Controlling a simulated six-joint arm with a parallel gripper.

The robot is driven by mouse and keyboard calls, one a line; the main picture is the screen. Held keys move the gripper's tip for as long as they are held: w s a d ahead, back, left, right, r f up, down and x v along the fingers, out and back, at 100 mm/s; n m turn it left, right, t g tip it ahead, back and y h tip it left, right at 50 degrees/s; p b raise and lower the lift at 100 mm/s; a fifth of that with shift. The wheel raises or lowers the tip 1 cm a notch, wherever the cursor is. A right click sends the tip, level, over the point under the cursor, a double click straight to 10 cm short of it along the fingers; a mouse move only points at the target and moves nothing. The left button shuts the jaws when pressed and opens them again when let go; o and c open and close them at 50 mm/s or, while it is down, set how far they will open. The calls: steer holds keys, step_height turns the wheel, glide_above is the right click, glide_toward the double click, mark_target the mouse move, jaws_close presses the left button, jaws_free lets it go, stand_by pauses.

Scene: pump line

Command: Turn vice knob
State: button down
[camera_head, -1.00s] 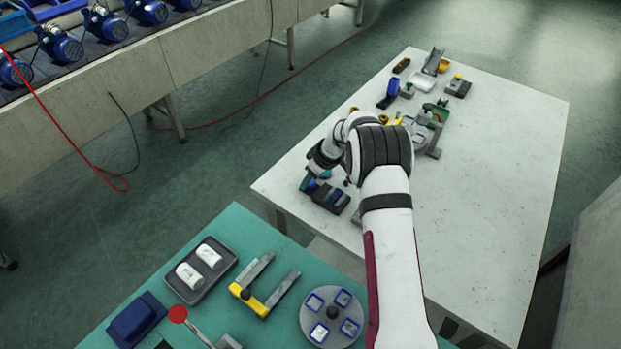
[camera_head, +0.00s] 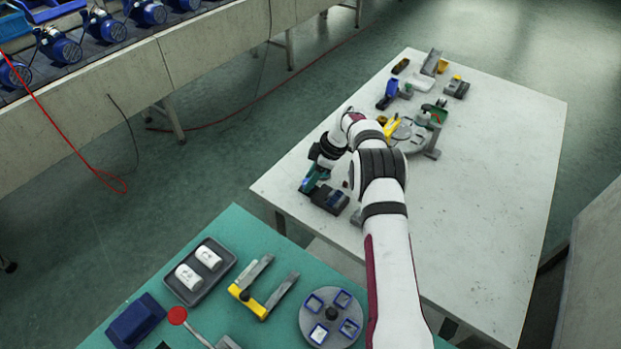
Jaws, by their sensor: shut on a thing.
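A small vice-like device (camera_head: 330,199), dark with blue parts, sits at the near left corner of the white table. A green and blue piece (camera_head: 308,184) stands at its left end. My gripper (camera_head: 315,178) is at this piece, shut on what appears to be the vice knob. The knob itself is mostly hidden by the gripper and too small to make out.
Several small fixtures and a round grey plate (camera_head: 408,136) stand behind my arm on the white table (camera_head: 490,190); its right side is clear. The green bench (camera_head: 240,235) in front holds a tray (camera_head: 226,272), a yellow fork-shaped piece (camera_head: 245,297) and a round disc (camera_head: 333,339).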

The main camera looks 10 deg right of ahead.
steer(key=shift+f, duration=0.1)
stand_by(0.3)
steer(key=c, duration=0.7)
jaws_free()
steer(key=shift+c, duration=0.2)
steer(key=shift+d, duration=0.1)
steer(key=v, duration=1.5)
steer(key=shift+r, duration=0.45)
steer(key=shift+s, duration=0.1)
